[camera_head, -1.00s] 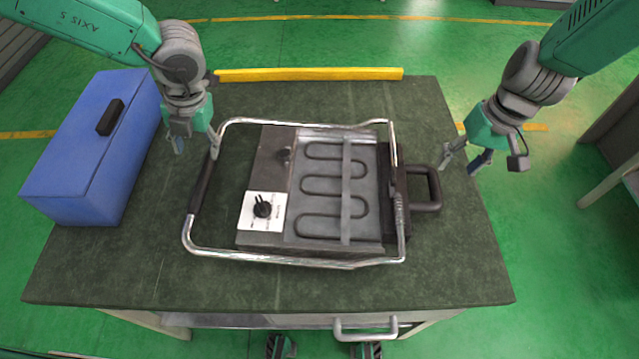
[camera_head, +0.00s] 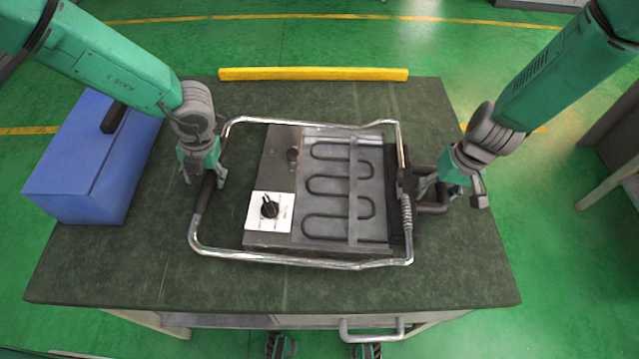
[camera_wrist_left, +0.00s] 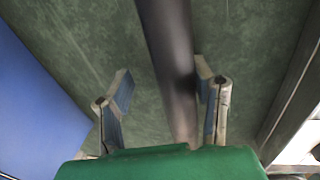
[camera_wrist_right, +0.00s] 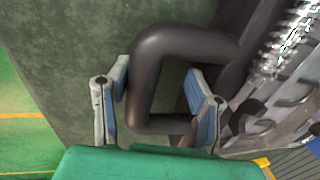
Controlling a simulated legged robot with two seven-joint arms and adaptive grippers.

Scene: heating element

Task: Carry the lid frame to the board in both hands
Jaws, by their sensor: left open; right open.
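The lid frame, a bent chrome tube (camera_head: 290,262) with a black grip (camera_head: 203,195) on its left side, surrounds a grey heating unit (camera_head: 338,190) on the table. A dark loop handle (camera_head: 440,207) sticks out at the right; I cannot tell whether it belongs to the frame or the unit. My left gripper (camera_head: 204,181) is open, its fingers on either side of the black grip (camera_wrist_left: 168,60). My right gripper (camera_head: 438,189) is open at the loop handle; in the right wrist view one finger is outside the bar (camera_wrist_right: 143,80) and one inside the loop. I cannot identify the board.
A blue box (camera_head: 90,165) stands at the table's left. A yellow bar (camera_head: 313,74) lies along the far edge. The dark green tabletop (camera_head: 260,288) is clear in front of the frame. A drawer handle (camera_head: 371,330) shows below the front edge.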

